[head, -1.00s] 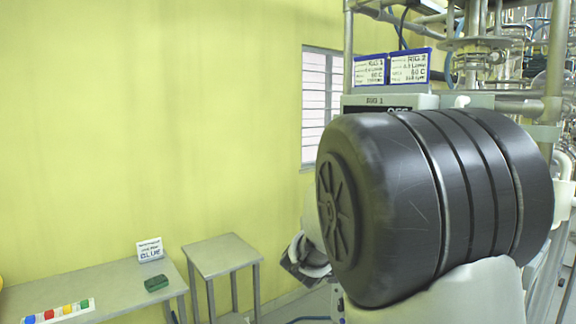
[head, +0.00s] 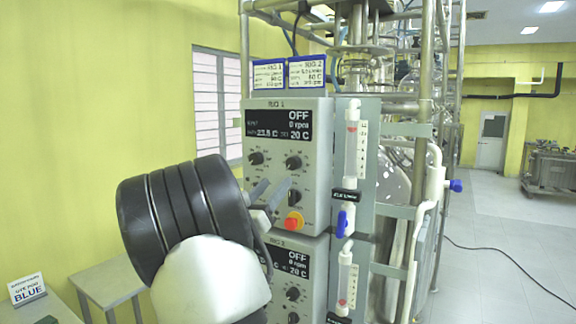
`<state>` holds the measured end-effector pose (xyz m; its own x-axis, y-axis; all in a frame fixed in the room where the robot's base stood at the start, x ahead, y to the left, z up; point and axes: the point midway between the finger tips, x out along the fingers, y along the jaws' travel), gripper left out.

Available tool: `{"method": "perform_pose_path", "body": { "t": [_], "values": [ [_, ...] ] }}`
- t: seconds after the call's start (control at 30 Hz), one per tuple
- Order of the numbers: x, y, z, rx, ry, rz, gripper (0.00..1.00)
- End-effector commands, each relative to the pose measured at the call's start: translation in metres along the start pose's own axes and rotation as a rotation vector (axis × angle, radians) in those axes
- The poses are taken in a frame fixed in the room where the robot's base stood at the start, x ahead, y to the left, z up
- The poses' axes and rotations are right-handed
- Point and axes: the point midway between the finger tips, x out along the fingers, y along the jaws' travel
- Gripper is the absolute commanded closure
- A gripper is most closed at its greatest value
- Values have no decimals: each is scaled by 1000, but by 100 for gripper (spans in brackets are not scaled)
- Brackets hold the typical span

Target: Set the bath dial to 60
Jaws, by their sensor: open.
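The RIG 1 control box (head: 318,150) stands upright in the head view. Its display (head: 278,125) reads OFF, 0 rpm, about 23.5 C and 20 C. Below it are an upper left dial (head: 255,158), an upper right dial (head: 293,162) and a lower dark knob (head: 295,197). I cannot read which one is the bath dial. My gripper (head: 277,184) is open and empty, its two grey fingers pointing at the lower left of this panel, below the upper dials. Whether a finger touches the panel I cannot tell.
The RIG 2 box (head: 313,275) is below, partly hidden. Flow tubes with a blue valve (head: 342,222) stand at right. Two cards (head: 289,73) sit on top. A small table (head: 105,285) is at left.

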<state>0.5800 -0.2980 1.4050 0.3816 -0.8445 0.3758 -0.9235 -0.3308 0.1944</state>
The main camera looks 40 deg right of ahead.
Motion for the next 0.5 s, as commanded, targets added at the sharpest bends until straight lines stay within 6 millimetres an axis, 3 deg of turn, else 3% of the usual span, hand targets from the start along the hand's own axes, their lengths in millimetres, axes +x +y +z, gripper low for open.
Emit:
{"method": "perform_pose_path", "body": {
  "t": [0.2,0.5],
  "values": [
    [49,1,-2,-1,1,2,50],
    [89,0,-1,-1,0,0,50]
  ]
}}
